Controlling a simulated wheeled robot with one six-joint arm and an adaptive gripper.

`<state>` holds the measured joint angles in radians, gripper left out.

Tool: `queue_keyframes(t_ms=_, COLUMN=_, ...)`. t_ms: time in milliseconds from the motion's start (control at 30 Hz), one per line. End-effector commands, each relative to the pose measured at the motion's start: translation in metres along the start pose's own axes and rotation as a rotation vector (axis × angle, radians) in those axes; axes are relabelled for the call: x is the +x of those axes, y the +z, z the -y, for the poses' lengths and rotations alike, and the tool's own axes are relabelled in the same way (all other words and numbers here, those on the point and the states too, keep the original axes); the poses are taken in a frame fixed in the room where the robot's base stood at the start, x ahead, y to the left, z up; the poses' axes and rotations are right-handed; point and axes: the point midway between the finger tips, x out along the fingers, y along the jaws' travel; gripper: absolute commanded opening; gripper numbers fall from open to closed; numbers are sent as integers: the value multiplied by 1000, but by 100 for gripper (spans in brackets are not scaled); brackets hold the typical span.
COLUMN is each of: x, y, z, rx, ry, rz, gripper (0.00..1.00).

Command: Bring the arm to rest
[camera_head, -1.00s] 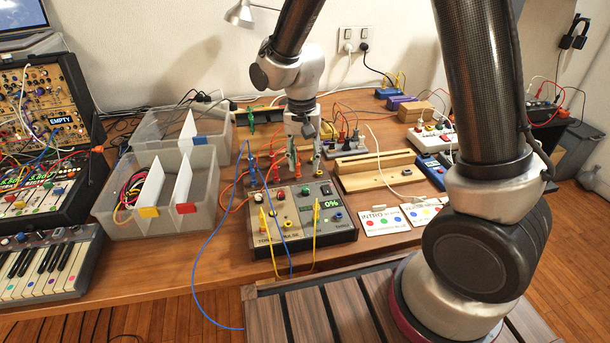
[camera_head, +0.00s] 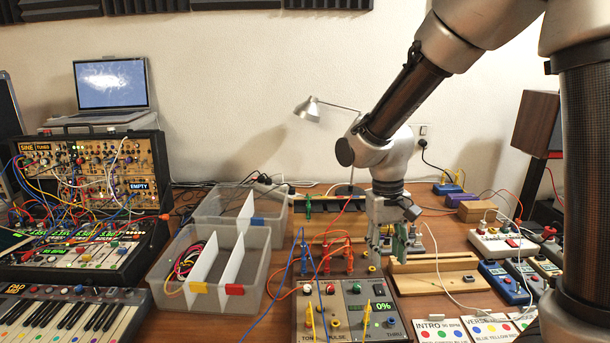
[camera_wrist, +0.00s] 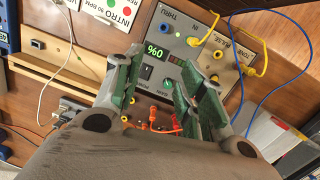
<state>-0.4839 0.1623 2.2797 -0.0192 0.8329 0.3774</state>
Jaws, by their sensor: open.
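My gripper (camera_head: 390,248) hangs pointing down above the back right of the grey box with knobs and a green display (camera_head: 350,312). In the wrist view, my gripper (camera_wrist: 165,95) has its green-padded fingers apart with nothing held between them. Below and beyond the fingers lies the grey box (camera_wrist: 178,45), its display reading 0%, with yellow and blue cables plugged in. Red plugs (camera_head: 338,252) stand just left of the gripper. My arm reaches in from the upper right.
Clear bins with white dividers (camera_head: 262,275) stand left of the grey box. A modular synth (camera_head: 90,165), a keyboard (camera_head: 70,312) and a laptop (camera_head: 112,84) are further left. A wooden stand (camera_head: 435,277) and a blue pedal (camera_head: 503,283) are at right. A lamp (camera_head: 308,109) stands behind.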

Motion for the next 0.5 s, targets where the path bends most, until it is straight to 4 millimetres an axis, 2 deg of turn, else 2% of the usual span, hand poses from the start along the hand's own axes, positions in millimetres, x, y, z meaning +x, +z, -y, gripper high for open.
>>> queue_keyframes(t_ms=267, x=-58, y=72, z=-70, rx=-117, ry=-45, rz=-105, gripper=40)
queue_keyframes(t_ms=400, x=-83, y=118, z=-107, rx=-93, ry=-59, rz=-215, gripper=40)
queue_keyframes(t_ms=500, x=-96, y=145, z=-126, rx=-27, ry=-62, rz=-305, gripper=40)
